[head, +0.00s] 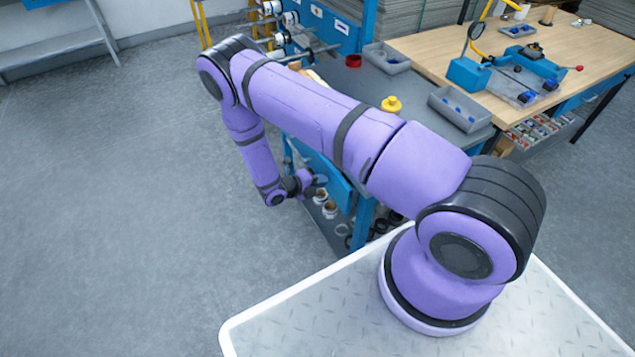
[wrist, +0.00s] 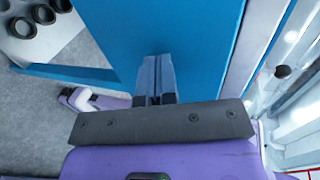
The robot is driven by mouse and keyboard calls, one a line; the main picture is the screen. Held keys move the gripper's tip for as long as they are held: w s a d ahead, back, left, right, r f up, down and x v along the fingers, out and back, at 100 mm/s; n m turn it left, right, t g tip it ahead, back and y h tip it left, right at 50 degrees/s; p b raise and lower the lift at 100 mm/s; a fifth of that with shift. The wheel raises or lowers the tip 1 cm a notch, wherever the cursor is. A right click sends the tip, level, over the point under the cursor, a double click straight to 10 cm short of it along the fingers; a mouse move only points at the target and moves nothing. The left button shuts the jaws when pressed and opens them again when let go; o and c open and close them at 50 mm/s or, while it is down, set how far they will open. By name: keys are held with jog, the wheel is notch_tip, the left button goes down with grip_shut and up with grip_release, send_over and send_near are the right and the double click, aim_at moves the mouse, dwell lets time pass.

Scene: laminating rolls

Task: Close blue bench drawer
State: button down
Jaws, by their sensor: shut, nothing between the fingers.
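The blue bench drawer (head: 334,182) shows under the dark bench top in the head view, partly hidden behind my arm. Its broad blue face (wrist: 205,45) fills the upper middle of the wrist view. My gripper (head: 318,186) is at the drawer's front, low beside the bench. In the wrist view my gripper (wrist: 155,75) has its fingers together and empty, with the tips over the blue face. I cannot tell whether the tips touch it. How far the drawer stands out is hard to tell.
Rolls and rings (head: 330,208) lie on the shelf below, and black rings (wrist: 22,27) show in the wrist view. The bench top holds a yellow knob-like piece (head: 391,104) and grey bins (head: 460,108). The floor (head: 120,190) on the left is clear.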

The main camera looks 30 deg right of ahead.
aim_at(328, 176)
jog(key=shift+d, duration=2.4)
